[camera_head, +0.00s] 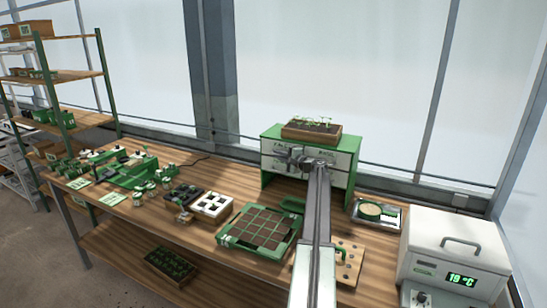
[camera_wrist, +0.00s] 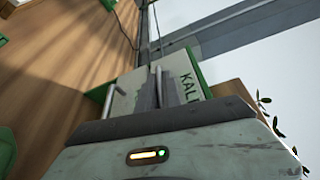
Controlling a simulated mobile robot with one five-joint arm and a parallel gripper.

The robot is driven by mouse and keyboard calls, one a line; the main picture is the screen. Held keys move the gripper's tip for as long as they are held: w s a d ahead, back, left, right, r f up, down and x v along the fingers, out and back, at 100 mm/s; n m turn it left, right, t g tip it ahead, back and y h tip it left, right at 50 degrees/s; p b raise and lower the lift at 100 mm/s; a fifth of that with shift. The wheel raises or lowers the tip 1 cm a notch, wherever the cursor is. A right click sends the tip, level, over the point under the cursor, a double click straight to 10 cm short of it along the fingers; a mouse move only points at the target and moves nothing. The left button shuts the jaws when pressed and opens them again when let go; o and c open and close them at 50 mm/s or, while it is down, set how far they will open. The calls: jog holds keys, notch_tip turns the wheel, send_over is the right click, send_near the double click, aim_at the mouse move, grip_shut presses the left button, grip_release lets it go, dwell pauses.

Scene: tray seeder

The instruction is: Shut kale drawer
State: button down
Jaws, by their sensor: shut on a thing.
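The green cabinet (camera_head: 355,141) with pale drawer fronts stands at the back of the bench. In the wrist view the kale drawer (camera_wrist: 187,88) shows its pale front, with the label partly cut off by my gripper. My gripper (camera_head: 300,161) is at the cabinet front. In the wrist view my gripper (camera_wrist: 160,90) is shut on the kale drawer's metal handle, which shows between the fingers. Another drawer handle (camera_wrist: 110,98) shows to the left, clear of the fingers. My arm hides the middle of the cabinet front, and I cannot tell how far the drawer stands out.
A wooden seedling box (camera_head: 311,131) sits on the cabinet. A green celled tray (camera_head: 228,240) lies in front, left of my arm. To the right are a metal tray with a bowl (camera_head: 371,211), a board with holes (camera_head: 347,262) and a white box with a display (camera_head: 455,250).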

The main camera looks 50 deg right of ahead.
jog(key=shift+s+d, duration=0.15)
jog(key=shift+d, duration=0.2)
jog(key=c, duration=1.5)
grip_release()
jog(key=shift+d, duration=0.1)
jog(key=shift+a, duration=0.2)
jog(key=s, duration=0.5)
jog(key=s+a, duration=0.1)
jog(key=s, duration=0.1)
jog(key=shift+s+r+p, duration=0.3)
jog(key=shift+r+p, duration=0.05)
jog(key=shift+w+a, duration=0.1)
